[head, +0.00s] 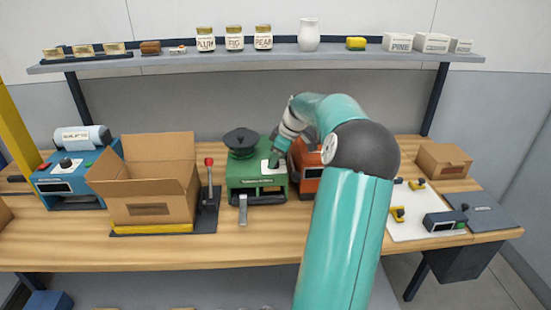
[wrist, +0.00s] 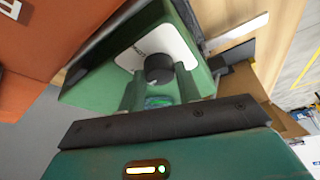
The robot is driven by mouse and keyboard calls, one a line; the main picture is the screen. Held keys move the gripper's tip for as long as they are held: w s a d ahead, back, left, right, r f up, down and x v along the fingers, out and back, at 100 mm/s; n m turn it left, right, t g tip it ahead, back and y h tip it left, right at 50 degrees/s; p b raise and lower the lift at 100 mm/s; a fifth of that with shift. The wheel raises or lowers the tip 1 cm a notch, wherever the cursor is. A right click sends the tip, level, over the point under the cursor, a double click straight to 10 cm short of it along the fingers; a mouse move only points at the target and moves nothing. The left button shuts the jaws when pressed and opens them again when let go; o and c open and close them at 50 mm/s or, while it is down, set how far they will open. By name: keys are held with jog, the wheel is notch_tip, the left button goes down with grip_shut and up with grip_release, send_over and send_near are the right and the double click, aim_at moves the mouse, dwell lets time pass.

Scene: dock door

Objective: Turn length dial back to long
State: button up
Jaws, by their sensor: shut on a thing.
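The green machine (head: 247,183) stands on the bench in the middle of the head view, with a dark round top at its back. It also fills the upper middle of the wrist view (wrist: 92,85). A black round dial (wrist: 158,68) sits on its white plate (wrist: 133,52); the lettering beside it is too small to read. My gripper (head: 274,160) is down over this plate and hides the dial in the head view. In the wrist view my gripper (wrist: 160,88) has its fingers on either side of the dial, shut on it.
An orange machine (head: 305,170) stands close on the right, partly behind my arm. An open cardboard box (head: 150,190) and a red-knobbed lever (head: 208,185) are on the left. A blue machine (head: 70,182) stands farther left. A loaded shelf (head: 180,62) runs above the bench.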

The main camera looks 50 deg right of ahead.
jog(key=shift+m, duration=0.3)
jog(key=m+h, duration=0.1)
jog(key=m, duration=0.2)
jog(key=shift+a, duration=0.15)
jog(key=m+h, duration=0.2)
jog(key=m, duration=0.2)
jog(key=shift+w+a+m, duration=0.1)
jog(key=shift+a+m, duration=0.05)
jog(key=shift+m, duration=0.15)
jog(key=m, duration=0.2)
jog(key=m+g+h, duration=0.1)
jog(key=m, duration=0.1)
jog(key=shift+w+a+h, duration=0.1)
jog(key=shift+h, duration=0.2)
jog(key=shift+m+g+h, duration=0.4)
jog(key=shift+m+g, duration=0.1)
jog(key=shift+m, duration=1.3)
jog(key=o, duration=1)
jog(key=shift+c, duration=0.2)
